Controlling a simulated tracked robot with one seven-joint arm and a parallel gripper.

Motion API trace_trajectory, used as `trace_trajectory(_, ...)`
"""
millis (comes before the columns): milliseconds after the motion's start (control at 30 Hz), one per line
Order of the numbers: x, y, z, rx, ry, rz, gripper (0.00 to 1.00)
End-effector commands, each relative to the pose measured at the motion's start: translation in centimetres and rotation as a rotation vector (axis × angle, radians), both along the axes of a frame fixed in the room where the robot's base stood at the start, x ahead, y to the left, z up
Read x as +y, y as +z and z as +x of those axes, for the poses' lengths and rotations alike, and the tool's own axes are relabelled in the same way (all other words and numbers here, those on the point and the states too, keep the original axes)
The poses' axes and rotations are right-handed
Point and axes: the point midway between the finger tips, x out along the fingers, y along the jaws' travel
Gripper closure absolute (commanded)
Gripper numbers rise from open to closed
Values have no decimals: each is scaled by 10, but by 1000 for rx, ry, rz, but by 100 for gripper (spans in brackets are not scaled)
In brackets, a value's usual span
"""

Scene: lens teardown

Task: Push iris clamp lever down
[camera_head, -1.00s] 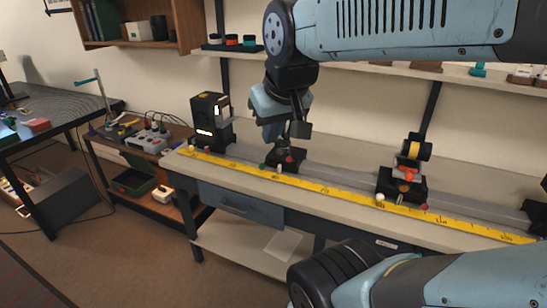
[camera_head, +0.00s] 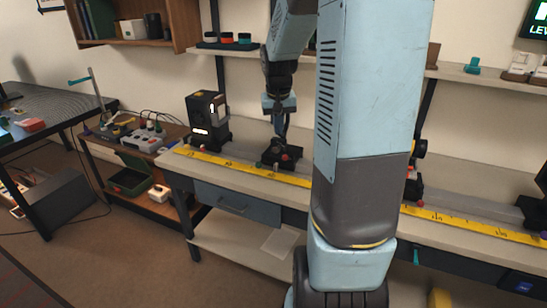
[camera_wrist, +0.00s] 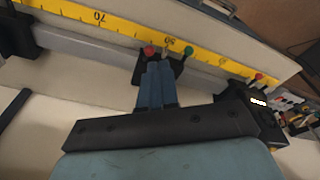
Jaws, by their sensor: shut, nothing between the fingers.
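A small black carriage (camera_head: 270,160) sits on the bench rail in the head view, with a red knob (camera_head: 284,157) on it. In the wrist view its dark body (camera_wrist: 178,66) shows behind my fingertips, with a red ball knob (camera_wrist: 149,51) and a green ball knob (camera_wrist: 188,50) on thin stems. I cannot tell for sure which of these is the iris clamp lever. My gripper (camera_wrist: 159,65) is shut and empty, its blue fingers side by side just at the carriage, below the red knob. It also shows from above in the head view (camera_head: 282,138); contact is unclear.
A yellow ruler (camera_head: 240,168) runs along the bench front (camera_head: 185,163). A black lamp box (camera_head: 208,118) stands at the rail's left end. Another carriage (camera_head: 413,188) is partly hidden behind my arm. A shelf (camera_head: 455,74) hangs over the bench.

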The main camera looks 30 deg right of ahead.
Motion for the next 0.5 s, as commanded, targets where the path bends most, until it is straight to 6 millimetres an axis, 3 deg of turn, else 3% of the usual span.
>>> trace_trajectory(200,-34,-40,23,36,-59,42,100)
trace_trajectory(500,-45,-54,30,46,-81,60,100)
